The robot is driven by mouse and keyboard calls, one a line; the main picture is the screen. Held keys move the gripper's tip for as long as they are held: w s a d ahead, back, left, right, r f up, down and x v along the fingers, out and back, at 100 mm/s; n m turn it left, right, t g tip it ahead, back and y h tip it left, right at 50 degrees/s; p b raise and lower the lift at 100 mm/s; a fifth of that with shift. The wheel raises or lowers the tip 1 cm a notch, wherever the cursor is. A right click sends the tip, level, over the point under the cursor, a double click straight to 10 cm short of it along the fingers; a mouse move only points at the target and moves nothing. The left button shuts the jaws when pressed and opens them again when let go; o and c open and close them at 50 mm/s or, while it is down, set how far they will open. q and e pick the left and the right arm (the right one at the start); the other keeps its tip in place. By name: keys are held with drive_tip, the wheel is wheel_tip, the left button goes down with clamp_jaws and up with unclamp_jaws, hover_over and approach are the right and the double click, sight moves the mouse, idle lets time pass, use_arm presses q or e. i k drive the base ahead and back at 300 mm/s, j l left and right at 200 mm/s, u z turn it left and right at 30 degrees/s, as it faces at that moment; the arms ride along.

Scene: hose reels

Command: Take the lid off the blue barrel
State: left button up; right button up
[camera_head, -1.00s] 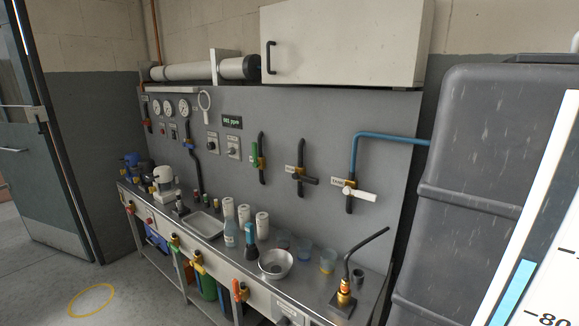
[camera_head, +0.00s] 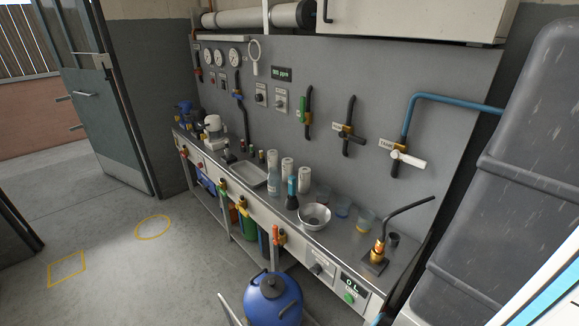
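A blue barrel (camera_head: 273,303) stands on the floor at the bottom middle of the head view, in front of the workbench, with its lower part cut off by the frame edge. Neither of my grippers is in view.
The workbench (camera_head: 330,254) runs behind the barrel, carrying a metal bowl (camera_head: 314,216), cups and a burner-like fitting (camera_head: 378,251). A large grey tank (camera_head: 512,180) stands at the right. Floor at the left, with yellow markings (camera_head: 153,228), is clear.

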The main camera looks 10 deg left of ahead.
sight(273, 285)
drive_tip(key=k+l+u, duration=0.15)
drive_tip(key=l+u, duration=0.15)
drive_tip(key=u, duration=0.15)
drive_tip(key=k+l+u, duration=0.2)
drive_tip(key=u, duration=0.2)
drive_tip(key=k+l+u, duration=0.25)
drive_tip(key=u, duration=0.2)
